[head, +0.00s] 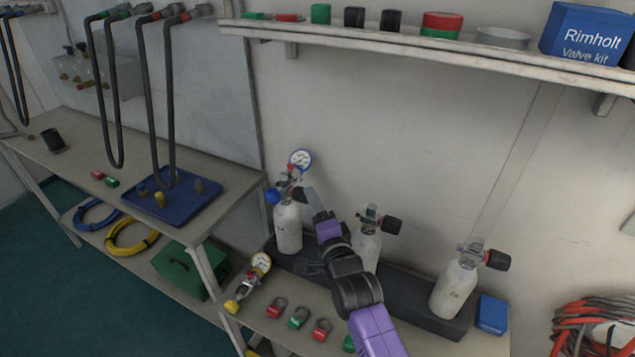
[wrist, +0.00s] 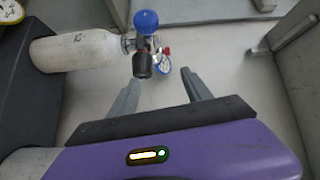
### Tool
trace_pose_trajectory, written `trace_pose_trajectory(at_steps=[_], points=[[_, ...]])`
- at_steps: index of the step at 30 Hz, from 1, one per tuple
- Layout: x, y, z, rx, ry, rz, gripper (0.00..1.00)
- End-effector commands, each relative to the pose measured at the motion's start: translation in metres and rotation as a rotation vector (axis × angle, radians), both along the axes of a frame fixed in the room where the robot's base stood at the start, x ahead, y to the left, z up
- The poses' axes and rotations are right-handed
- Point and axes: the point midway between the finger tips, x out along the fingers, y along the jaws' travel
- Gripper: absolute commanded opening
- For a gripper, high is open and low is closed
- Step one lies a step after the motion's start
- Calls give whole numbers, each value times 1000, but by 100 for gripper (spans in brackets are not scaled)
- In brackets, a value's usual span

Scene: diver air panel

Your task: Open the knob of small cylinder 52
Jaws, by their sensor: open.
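Three small white cylinders stand in a dark rack: left (head: 288,230), middle (head: 366,250) and right (head: 453,292). The left one, also in the wrist view (wrist: 75,52), carries a regulator with a blue knob (head: 272,196) and a round gauge (head: 301,159). Its black valve knob (wrist: 142,65) points toward my gripper. My gripper (wrist: 162,90) is open and empty, its fingers apart and short of that knob. In the head view my gripper (head: 314,198) is just right of the left cylinder's valve.
The black rack (head: 415,305) holds the cylinders on the bench. A blue block (head: 492,314) sits at right. A shelf (head: 400,44) runs above along the wall.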

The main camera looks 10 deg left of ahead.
Motion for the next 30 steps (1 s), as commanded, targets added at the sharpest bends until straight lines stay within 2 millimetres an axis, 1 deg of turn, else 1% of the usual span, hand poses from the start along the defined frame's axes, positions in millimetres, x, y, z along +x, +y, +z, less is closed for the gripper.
trace_pose_trajectory(at_steps=[1,3,4,9,14,24,30], points=[[-2,1,-18,39,56,1,58],[-3,0,-30,98,112,-4,58],[-3,0,-31,122,129,-5,58],[-3,0,-32,208,176,-10,58],[5,4,-32,219,181,-11,58],[43,21,-36,216,179,-10,58],[59,29,-38,217,180,-10,58]])
